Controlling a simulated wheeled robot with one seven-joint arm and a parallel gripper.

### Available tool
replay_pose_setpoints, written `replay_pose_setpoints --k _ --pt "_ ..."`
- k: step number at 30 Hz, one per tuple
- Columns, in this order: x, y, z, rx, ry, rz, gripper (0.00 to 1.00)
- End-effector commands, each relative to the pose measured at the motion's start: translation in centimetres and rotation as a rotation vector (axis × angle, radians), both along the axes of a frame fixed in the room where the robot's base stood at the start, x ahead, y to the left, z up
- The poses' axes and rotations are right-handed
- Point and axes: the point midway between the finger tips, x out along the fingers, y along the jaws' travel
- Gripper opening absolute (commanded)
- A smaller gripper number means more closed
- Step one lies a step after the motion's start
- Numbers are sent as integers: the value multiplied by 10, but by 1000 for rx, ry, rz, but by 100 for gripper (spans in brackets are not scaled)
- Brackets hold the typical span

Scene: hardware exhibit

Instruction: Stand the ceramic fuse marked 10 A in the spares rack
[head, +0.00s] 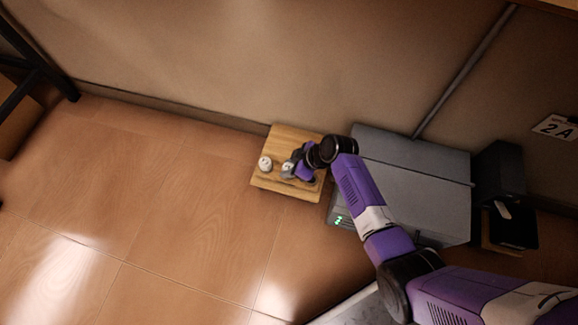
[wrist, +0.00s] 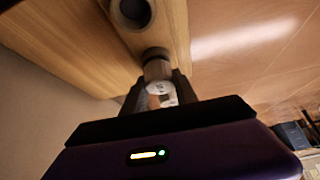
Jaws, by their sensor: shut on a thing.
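My gripper (wrist: 159,98) is shut on a white ceramic fuse (wrist: 161,88). Faint marking shows on the fuse's end, but I cannot read it. In the wrist view the fuse is lined up with a dark round opening (wrist: 155,53) in a wooden block (wrist: 178,22); I cannot tell whether its far end is inside. A second round opening (wrist: 131,12) with a grey rim looks empty. In the head view my gripper (head: 293,168) is low over the wooden block (head: 283,142). A small whitish round piece (head: 265,163) is on the block to its left.
A grey cabinet (head: 410,170) with a green display (head: 342,221) stands right of the block. A dark box (head: 502,170) and a "2 A" sign (head: 555,128) are farther right. The wall is close behind; the floor (head: 130,210) at left is clear.

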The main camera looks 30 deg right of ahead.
Motion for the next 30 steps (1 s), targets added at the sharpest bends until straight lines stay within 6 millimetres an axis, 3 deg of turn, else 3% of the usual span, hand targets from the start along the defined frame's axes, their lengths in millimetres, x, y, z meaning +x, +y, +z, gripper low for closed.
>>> replay_pose_setpoints --k 13,14,17,18,24,28,30 --pt "0 0 -5 0 0 0 0" --pt "0 0 -5 0 0 0 37" --pt "0 0 -4 0 0 0 56" --pt "0 0 -4 0 0 0 60" --pt "0 0 -4 0 0 0 60" --pt "0 0 -5 0 0 0 82" --pt "0 0 -5 0 0 0 82"
